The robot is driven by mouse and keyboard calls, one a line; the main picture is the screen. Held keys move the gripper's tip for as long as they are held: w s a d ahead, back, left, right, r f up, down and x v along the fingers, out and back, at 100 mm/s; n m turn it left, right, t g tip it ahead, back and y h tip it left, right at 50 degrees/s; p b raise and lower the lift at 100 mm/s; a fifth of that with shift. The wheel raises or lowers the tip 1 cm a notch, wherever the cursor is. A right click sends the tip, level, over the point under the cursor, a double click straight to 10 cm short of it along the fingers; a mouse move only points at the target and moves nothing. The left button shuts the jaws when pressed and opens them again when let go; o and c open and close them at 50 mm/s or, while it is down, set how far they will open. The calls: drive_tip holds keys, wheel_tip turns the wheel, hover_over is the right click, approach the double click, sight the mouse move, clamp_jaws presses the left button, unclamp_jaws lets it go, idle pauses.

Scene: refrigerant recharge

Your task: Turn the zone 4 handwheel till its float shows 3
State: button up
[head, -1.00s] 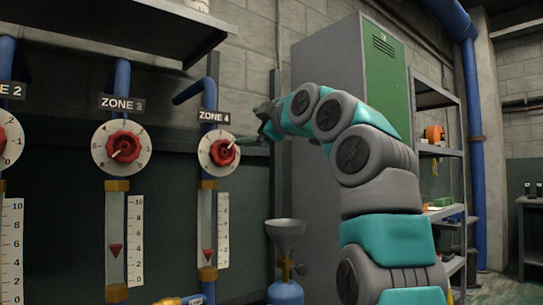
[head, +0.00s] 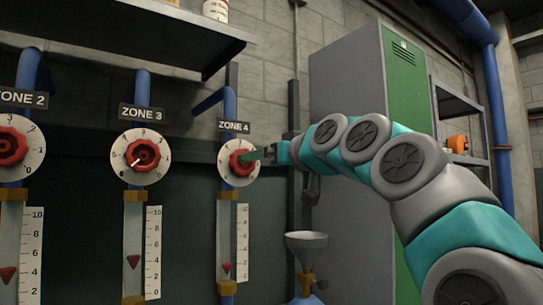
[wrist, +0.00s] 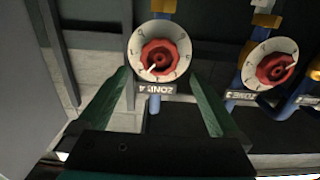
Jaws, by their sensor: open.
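The zone 4 handwheel (head: 240,162) is red and scalloped, on a round white numbered dial under the ZONE 4 sign (head: 234,127). Below it the zone 4 float (head: 227,267), a small red cone in a glass tube, stands near 2 on the white scale (head: 243,243). My gripper (head: 262,155) is at the wheel's right side in the head view and partly covers it. In the wrist view my gripper (wrist: 159,76) is open, its green fingers spread on either side of the handwheel (wrist: 160,60), with nothing held. Whether a finger touches the wheel I cannot tell.
The zone 3 handwheel (head: 143,154) is close on the left, with the zone 2 handwheel (head: 9,146) beyond. A shelf (head: 150,35) overhangs the dials. A funnel (head: 306,243) stands below right, before a grey and green locker (head: 365,150).

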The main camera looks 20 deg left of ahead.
sight(245, 164)
drive_tip(key=p+x, duration=0.3)
drive_tip(key=x, duration=0.4)
drive_tip(key=shift+p, duration=0.3)
drive_tip(key=shift+c, duration=0.7)
drive_tip(key=c, duration=1.1)
drive_tip(key=shift+w+f+n+b, duration=0.15)
drive_tip(key=shift+n+b, duration=0.25)
drive_tip(key=shift+b, duration=0.25)
drive_tip(key=shift+c, duration=0.2)
drive_tip(key=shift+n, duration=0.4)
